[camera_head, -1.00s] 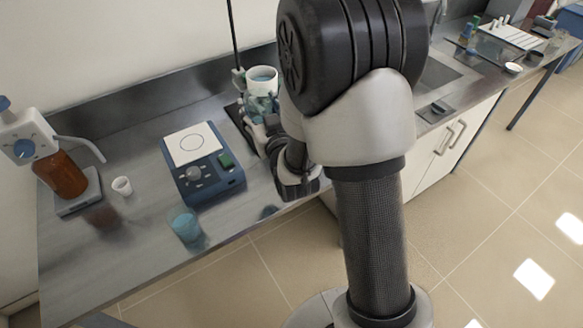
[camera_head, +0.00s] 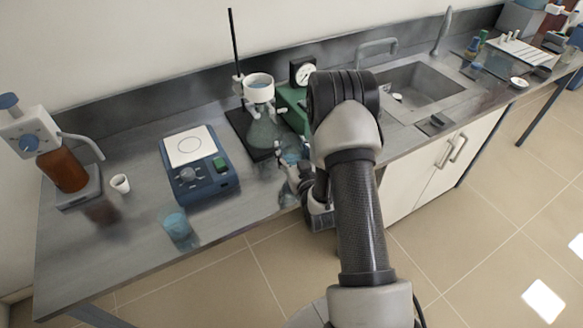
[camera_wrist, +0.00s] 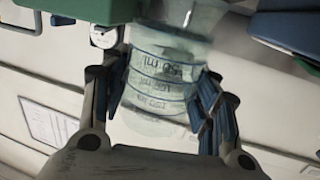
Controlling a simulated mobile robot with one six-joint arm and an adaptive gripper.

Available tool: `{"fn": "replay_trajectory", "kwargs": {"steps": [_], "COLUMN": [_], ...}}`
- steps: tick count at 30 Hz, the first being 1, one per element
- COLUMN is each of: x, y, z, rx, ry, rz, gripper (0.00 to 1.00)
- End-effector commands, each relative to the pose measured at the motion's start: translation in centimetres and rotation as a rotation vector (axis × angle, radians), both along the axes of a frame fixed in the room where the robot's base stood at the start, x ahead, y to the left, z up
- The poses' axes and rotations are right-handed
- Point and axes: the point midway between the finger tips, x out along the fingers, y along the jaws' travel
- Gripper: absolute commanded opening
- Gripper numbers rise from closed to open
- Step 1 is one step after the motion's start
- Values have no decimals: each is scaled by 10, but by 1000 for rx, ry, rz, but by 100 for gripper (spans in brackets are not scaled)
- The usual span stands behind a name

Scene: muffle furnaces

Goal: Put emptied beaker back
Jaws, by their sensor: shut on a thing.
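My gripper (camera_head: 292,164) is shut on a clear graduated beaker (camera_wrist: 160,78). In the wrist view, the dark blue finger pads of my gripper (camera_wrist: 164,104) lie on both sides of the beaker, and its markings read upside down. In the head view the held beaker is small and partly hidden by the fingers, at the front of the bench, right of the hotplate. Whether any liquid is in it I cannot tell.
A blue hotplate (camera_head: 201,178) stands left of my gripper. A small blue beaker (camera_head: 176,226) stands near the bench's front edge. A small white cup (camera_head: 121,183) and a brown dispenser bottle (camera_head: 66,172) are farther left. A green pump (camera_head: 292,110) and a sink (camera_head: 425,92) lie right.

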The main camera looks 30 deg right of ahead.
Motion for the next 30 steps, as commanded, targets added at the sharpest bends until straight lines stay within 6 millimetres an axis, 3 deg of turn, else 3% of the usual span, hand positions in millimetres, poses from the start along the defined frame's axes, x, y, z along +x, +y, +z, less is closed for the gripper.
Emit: {"fn": "replay_trajectory", "kwargs": {"steps": [1, 8, 15, 28, 29, 30], "x": [0, 0, 0, 0, 0, 0], "y": [0, 0, 0, 0, 0, 0], "z": [-10, -25, -60, -66, -66, -65], "rx": [0, 0, 0, -1, -1, 0], "ry": [0, -1, 0, -2, -1, -1], "rz": [0, 0, 0, 0, 0, 0], "gripper": [7, 7, 7, 7, 56, 58]}}
